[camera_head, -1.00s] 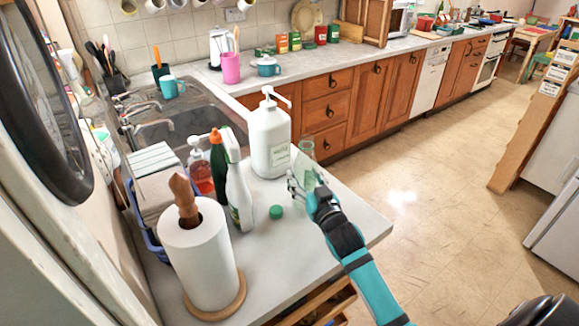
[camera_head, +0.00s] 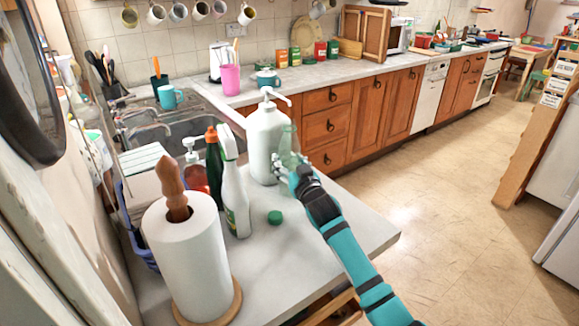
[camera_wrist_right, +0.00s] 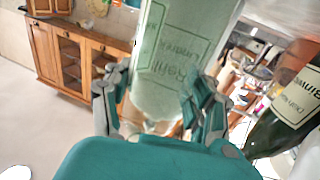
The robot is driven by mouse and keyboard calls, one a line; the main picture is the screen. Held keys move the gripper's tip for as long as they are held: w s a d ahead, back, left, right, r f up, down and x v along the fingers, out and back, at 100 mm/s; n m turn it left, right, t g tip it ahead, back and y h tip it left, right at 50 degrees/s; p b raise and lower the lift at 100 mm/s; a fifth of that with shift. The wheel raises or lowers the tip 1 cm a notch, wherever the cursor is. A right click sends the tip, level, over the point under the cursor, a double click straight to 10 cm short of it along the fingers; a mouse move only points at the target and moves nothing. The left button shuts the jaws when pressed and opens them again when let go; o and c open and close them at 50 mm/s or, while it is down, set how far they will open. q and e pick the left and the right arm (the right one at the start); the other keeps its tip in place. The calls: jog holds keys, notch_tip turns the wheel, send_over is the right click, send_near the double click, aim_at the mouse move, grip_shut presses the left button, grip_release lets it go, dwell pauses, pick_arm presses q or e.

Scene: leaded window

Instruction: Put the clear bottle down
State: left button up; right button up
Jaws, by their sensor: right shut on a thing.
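My right gripper (camera_head: 287,168) is shut on the clear bottle (camera_head: 288,143), a see-through, greenish bottle, and holds it over the far right part of the counter (camera_head: 300,240). In the right wrist view the bottle (camera_wrist_right: 180,62) with its printed label stands between the fingers of the gripper (camera_wrist_right: 158,112). In the head view the bottle is just right of a white pump bottle (camera_head: 263,140) and overlaps its edge. The gripper hides the bottle's lower part, so I cannot tell whether it touches the counter. My left gripper is not in view.
A green cap (camera_head: 274,217) lies on the counter. A white spray bottle (camera_head: 235,195), a dark green bottle (camera_head: 213,165) and a paper towel roll (camera_head: 190,260) stand to the left. The counter's front right area is clear. The sink (camera_head: 190,128) lies behind.

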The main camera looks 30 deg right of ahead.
jog(key=o, duration=1.2)
jog(key=shift+f, duration=0.1)
jog(key=shift+c, duration=0.2)
jog(key=shift+s, duration=0.1)
jog(key=s+a+b, duration=0.1)
jog(key=s, duration=1)
jog(key=shift+s+a, duration=0.25)
jog(key=shift+s, duration=0.1)
